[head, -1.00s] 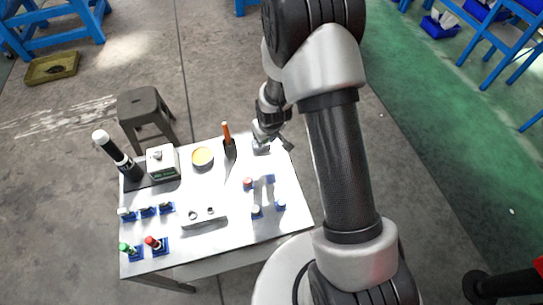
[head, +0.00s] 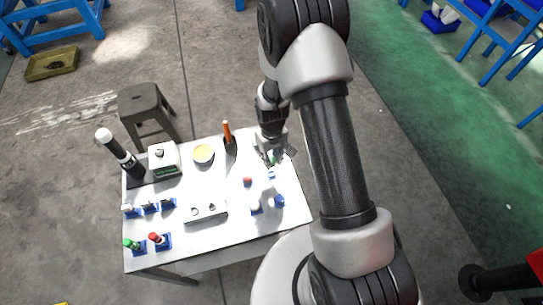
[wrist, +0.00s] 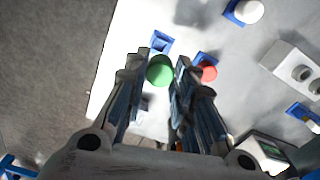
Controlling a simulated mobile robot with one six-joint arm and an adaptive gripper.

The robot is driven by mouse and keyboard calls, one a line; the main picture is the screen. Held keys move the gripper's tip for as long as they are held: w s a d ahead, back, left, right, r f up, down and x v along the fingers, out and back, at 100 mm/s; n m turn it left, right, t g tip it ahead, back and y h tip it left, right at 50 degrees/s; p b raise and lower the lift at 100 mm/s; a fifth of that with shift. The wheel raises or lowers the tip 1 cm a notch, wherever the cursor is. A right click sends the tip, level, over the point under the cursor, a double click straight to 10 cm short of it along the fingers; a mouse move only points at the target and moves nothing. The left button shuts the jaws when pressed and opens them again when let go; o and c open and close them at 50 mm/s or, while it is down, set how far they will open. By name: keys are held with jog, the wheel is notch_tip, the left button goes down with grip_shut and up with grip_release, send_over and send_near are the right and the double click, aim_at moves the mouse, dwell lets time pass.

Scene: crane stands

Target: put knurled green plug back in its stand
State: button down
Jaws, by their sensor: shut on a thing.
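The knurled green plug (wrist: 160,70) is between the fingertips of my gripper (wrist: 159,66) in the wrist view, seen end-on. In the head view a bit of green (head: 274,159) shows at the tip of my gripper (head: 273,157), over the table's right part. The gripper is shut on the plug. An empty-looking blue stand (wrist: 161,42) lies just beyond the plug in the wrist view. It also shows in the head view (head: 271,175), just in front of the gripper. The height of the plug above the table is hard to tell.
A red-topped plug (wrist: 208,72) stands close beside the gripper's right finger; a white-topped one (wrist: 248,11) is farther off. A grey block with holes (head: 205,212) sits mid-table. An orange-handled tool (head: 228,137) stands behind. Another green plug (head: 133,244) is at the front left.

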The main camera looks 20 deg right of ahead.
jog(key=shift+f+b, duration=2.35)
jog(key=shift+f, duration=0.5)
jog(key=shift+f, duration=0.1)
jog(key=shift+f+b, duration=0.8)
jog(key=shift+f, duration=0.05)
jog(key=c, duration=1.2)
grip_release()
jog(key=shift+c, duration=0.2)
jog(key=shift+r, duration=0.15)
jog(key=shift+r+p, duration=1.7)
jog(key=shift+r, duration=0.7)
